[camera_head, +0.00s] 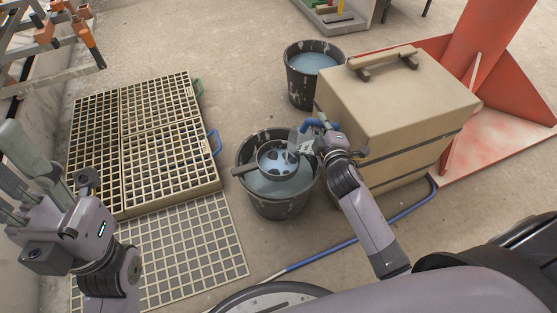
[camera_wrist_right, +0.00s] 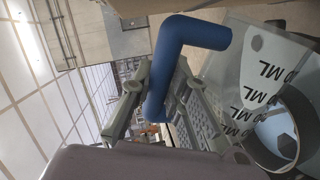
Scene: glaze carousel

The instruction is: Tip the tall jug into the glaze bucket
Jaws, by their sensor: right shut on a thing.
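My right gripper (camera_head: 322,130) is shut on the blue handle (camera_wrist_right: 165,70) of the tall jug. The grey jug (camera_head: 293,143) is tilted over the near dark bucket (camera_head: 277,205). In the right wrist view its wall (camera_wrist_right: 262,75) carries black ML marks, and something pale blue shows near its mouth. A round sieve (camera_head: 265,150) with a dark side handle lies across the bucket's top, just under the jug. Whether liquid is flowing cannot be told. My left gripper (camera_head: 12,175) is at the left edge, its fingers apart, with nothing seen between them.
A second bucket (camera_head: 311,62) with pale blue liquid stands behind. A tan box (camera_head: 410,95) with a top handle stands close to the right of the jug. Cream grid racks (camera_head: 170,200) lie on the left. A blue pole (camera_head: 340,243) lies on the floor.

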